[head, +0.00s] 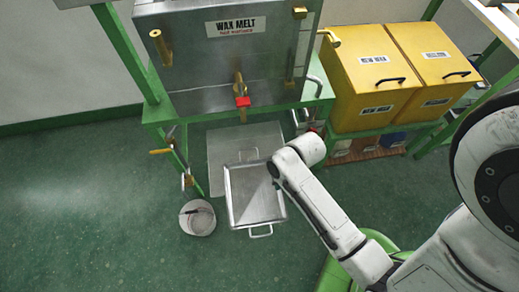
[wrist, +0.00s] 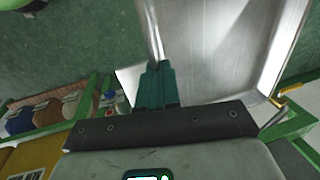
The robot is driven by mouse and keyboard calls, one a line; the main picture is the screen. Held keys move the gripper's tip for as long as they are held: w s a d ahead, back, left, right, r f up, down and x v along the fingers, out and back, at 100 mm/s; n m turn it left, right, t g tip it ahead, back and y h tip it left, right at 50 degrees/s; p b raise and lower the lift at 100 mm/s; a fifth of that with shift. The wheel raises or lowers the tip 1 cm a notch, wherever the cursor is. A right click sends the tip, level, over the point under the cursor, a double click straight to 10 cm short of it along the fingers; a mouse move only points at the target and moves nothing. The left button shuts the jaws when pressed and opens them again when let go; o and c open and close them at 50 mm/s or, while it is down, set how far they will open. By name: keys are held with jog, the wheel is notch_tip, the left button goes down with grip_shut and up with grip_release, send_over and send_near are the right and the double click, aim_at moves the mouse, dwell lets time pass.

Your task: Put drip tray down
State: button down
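The drip tray (head: 255,195) is a shallow, shiny metal tray with a handle at each end. In the head view it is in front of the wax melt tank, over or on the green floor; I cannot tell whether it touches the floor. My gripper is at its right side, with the fingertips hidden in the head view. The tray looks empty.
A flat grey plate (head: 222,150) lies under the wax melt tank (head: 232,55), whose red-handled tap (head: 242,100) hangs above. A pale bucket (head: 197,217) stands left of the tray. Yellow bins (head: 375,75) stand at the right. Floor at the lower left is clear.

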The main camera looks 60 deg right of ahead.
send_over(267, 150)
jog(key=s, duration=0.2)
jog(key=shift+w+x, duration=0.2)
jog(key=shift+x, duration=0.85)
jog(key=x, duration=0.3)
jog(key=b+x, duration=0.1)
jog(key=shift+s+d+f, duration=0.25)
jog(key=shift+s+d, duration=0.05)
jog(key=shift+w+d+f, duration=0.2)
jog(key=shift+d, duration=0.05)
jog(key=c, duration=1.4)
grip_release()
jog(key=shift+f, duration=0.1)
jog(key=shift+o, duration=0.2)
